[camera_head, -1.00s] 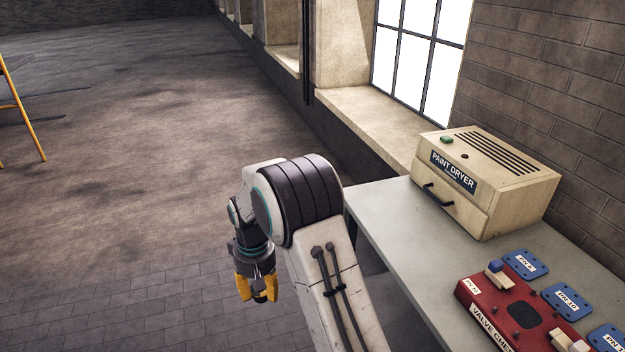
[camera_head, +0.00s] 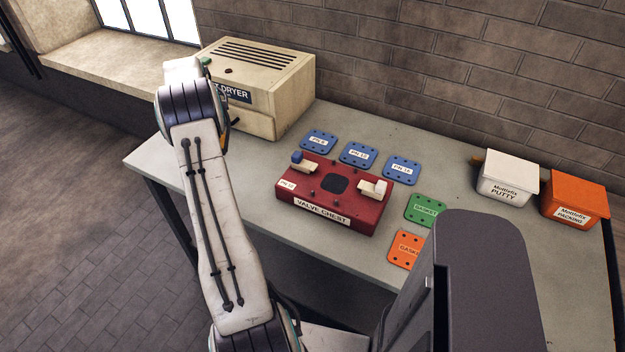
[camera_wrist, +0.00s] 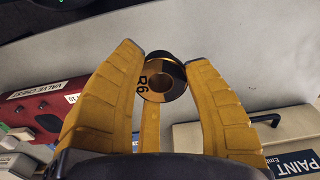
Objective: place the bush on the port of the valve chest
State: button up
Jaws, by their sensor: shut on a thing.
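The bush (camera_wrist: 170,68) is a short brass-coloured ring with a dark bore, marked R6. In the head view the gripper and bush are hidden behind my arm, near the paint dryer. The red valve chest (camera_head: 362,215) lies on the bench right of my arm, with a dark rounded-square opening (camera_head: 334,183) on top; I cannot tell whether this is the port. The chest also shows at the left of the wrist view (camera_wrist: 22,104), apart from the bush.
A cream paint dryer (camera_head: 280,90) stands behind my arm. Blue plates (camera_head: 358,155) lie behind the chest; green (camera_head: 426,209) and orange (camera_head: 403,250) gaskets lie to its right. White putty (camera_head: 507,180) and orange packing (camera_head: 574,206) bins stand at right.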

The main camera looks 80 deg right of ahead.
jog(key=s+d+r+m, duration=0.1)
jog(key=s+d+m, duration=0.2)
jog(key=s, duration=0.4)
jog(key=s+d+m+p, duration=0.1)
jog(key=s+d+m, duration=0.2)
jog(key=s+d, duration=0.2)
jog(key=s+d+r+m, duration=0.1)
jog(key=s+d+m, duration=0.2)
jog(key=s, duration=0.7)
jog(key=shift+d+r, duration=0.3)
jog(key=shift+d, duration=0.1)
jog(key=s+r+m+p, duration=0.15)
jog(key=s+m, duration=0.55)
jog(key=s, duration=1.3)
jog(key=b, duration=0.3)
send_over(335, 183)
jog(key=shift+m, duration=0.3)
notch_tip(335, 183, down, 7)
jog(key=shift+r, duration=0.2)
jog(key=shift+f+p, duration=0.55)
jog(key=shift+f, duration=1.5)
